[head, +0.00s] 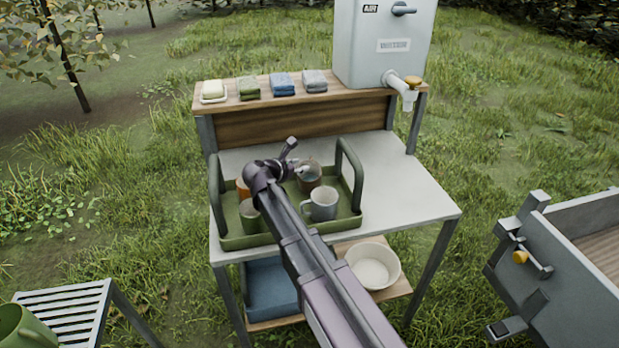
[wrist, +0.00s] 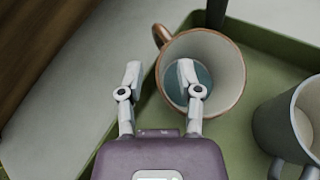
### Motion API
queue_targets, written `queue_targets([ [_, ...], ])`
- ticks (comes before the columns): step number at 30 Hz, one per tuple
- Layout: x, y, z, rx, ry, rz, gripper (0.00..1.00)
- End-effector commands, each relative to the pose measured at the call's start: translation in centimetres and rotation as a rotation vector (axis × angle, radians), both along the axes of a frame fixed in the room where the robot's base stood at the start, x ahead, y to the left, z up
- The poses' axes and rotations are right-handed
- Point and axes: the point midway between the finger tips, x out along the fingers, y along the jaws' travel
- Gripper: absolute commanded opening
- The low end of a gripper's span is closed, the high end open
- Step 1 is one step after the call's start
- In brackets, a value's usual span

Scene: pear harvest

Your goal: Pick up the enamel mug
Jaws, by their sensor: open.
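A green tray (head: 240,241) on the table holds several mugs. A brown mug with a pale inside (head: 309,176) stands at its back; in the wrist view this mug (wrist: 228,70) shows a copper-brown rim and handle and a bluish bottom. A blue-grey mug with a pale inside (head: 322,204) stands in front of it, and shows at the right edge of the wrist view (wrist: 290,120). I cannot tell for sure which is enamel. My gripper (wrist: 160,76) is open and empty. In the wrist view its right finger overlaps the brown mug's opening, its left finger lies outside the rim.
An orange mug (head: 242,189) and a green mug (head: 250,216) stand at the tray's left. The tray has tall handles at both ends. A water tank (head: 385,45) and folded cloths (head: 283,84) stand on the back shelf. The tabletop right of the tray (head: 410,195) is clear.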

Motion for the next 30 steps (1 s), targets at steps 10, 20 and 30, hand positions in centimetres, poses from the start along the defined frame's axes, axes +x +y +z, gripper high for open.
queue_targets([
  [10, -0.02, 0.06, 0.0, 0.0, 0.0, 0.001, 0.0],
  [20, -0.03, 0.1, 0.03, -0.001, -0.001, 0.001, 0.0],
  [30, -0.05, 0.13, 0.73, -0.001, -0.001, 0.002, 0.0],
])
